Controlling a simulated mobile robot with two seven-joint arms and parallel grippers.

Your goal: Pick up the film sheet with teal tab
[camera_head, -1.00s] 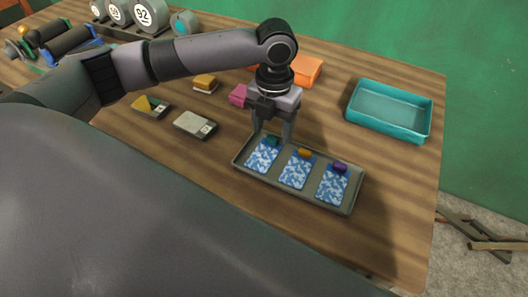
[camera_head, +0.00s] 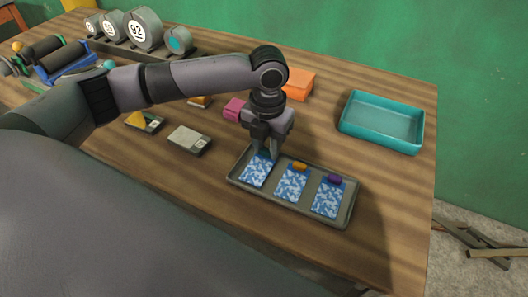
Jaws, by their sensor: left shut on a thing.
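A grey tray (camera_head: 285,203) on the wooden table holds three blue-and-white patterned film sheets in a row. The left sheet (camera_head: 256,171) lies under my left gripper (camera_head: 264,153); its teal tab shows in the earlier frame and is now mostly hidden between the fingers. My left gripper points down and is shut on that tab. The sheet still appears to lie in the tray. The middle sheet (camera_head: 292,186) has an orange tab (camera_head: 300,166), and the right sheet (camera_head: 327,201) has a purple tab (camera_head: 335,180). My right gripper is not in view.
An empty teal bin (camera_head: 381,122) stands at the back right. An orange block (camera_head: 299,85) and a pink block (camera_head: 236,109) are near my left arm. Numbered discs (camera_head: 143,30) stand at the back left.

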